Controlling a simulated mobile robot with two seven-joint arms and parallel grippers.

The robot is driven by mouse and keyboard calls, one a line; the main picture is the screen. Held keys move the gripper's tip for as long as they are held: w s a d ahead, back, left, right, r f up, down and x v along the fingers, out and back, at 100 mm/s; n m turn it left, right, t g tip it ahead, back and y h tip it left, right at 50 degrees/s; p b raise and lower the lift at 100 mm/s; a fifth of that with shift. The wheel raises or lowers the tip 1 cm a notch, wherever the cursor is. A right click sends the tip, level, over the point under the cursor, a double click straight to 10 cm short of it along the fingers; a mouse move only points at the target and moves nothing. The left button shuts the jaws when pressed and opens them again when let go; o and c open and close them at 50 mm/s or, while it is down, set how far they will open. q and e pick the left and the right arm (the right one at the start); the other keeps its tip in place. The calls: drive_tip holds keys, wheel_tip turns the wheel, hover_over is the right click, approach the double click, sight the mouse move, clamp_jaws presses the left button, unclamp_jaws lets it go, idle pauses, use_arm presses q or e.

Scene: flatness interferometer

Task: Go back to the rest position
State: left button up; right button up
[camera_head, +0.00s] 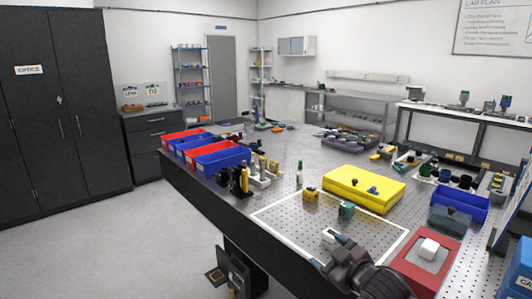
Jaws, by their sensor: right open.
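My right gripper (329,250) comes in from the bottom edge of the head view, over the perforated table top (285,228). Its jaws are open, and I see nothing held between them. A small white-and-dark block (328,235) shows right by the fingertips; I cannot tell whether they touch. My left gripper is not in view.
A yellow case (364,187), a green block (346,209) and a red box with a white piece (428,248) stand near my right arm. Red and blue bins (222,158) line the table's left edge. Floor (95,235) at left is clear.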

drive_tip(key=s+d+f+m+g+h, duration=0.1)
drive_tip(key=s+d+f+m+h, duration=0.2)
drive_tip(key=s+f, duration=0.9)
drive_tip(key=s+d+f+m+g+h, duration=0.1)
drive_tip(key=s+d+f+m+h, duration=0.2)
drive_tip(key=s, duration=1.5)
drive_tip(key=d+f+m, duration=0.3)
drive_tip(key=d+f, duration=0.3)
drive_tip(key=f, duration=0.3)
drive_tip(key=shift+d+m+g+h, duration=0.15)
drive_tip(key=shift+m+g+h, duration=0.15)
drive_tip(key=shift+m+h, duration=0.1)
